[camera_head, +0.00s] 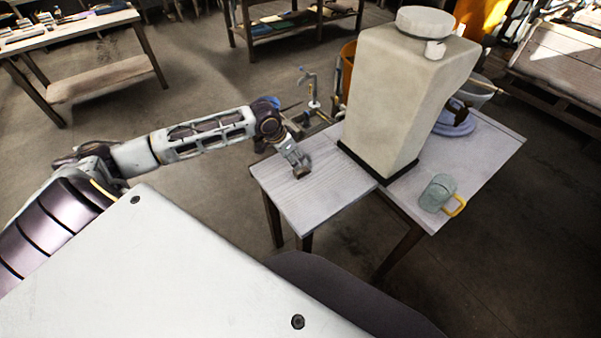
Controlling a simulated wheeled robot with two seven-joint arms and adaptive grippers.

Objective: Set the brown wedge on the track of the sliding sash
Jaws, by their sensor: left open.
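My left gripper (297,160) reaches in from the left and points down at the left part of the pale table (325,190). Its jaws are open. A small brown piece (302,171), perhaps the wedge, shows right at the fingertips, at the table top. I cannot tell whether the fingers touch it or are only around it. A tall beige mould-like body (400,95) with a round cap stands on the table to the right of the gripper, with a black strip (362,165) along its foot. I cannot make out the sash track clearly. My right gripper is out of view.
A blue-grey round item (454,124) is partly hidden behind the beige body. A blue-handled metal fitting (311,88) stands behind the table. The table's left part is mostly clear.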

